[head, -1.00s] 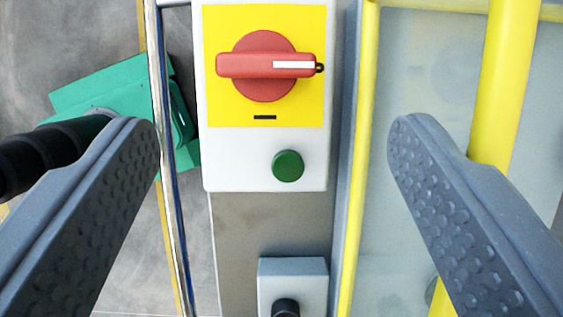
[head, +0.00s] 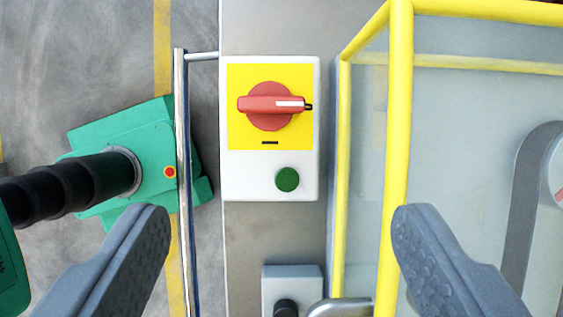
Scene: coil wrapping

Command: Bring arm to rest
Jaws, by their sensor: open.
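My gripper (head: 281,225) is open, with one grey finger at the lower left and one at the lower right of the view. Nothing is between the fingers. Behind the gap is a white control box (head: 232,176) with a yellow plate, a red rotary switch (head: 270,106) and a green button (head: 287,179). The switch handle lies horizontal, its white mark to the right. The fingers are apart from the box as far as I can see.
A yellow-framed clear guard (head: 398,150) stands to the right. A chrome rail (head: 182,150) runs at the left of the box. A green machine (head: 120,140) with a black hose (head: 70,185) is at the left. A grey box (head: 292,285) sits below.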

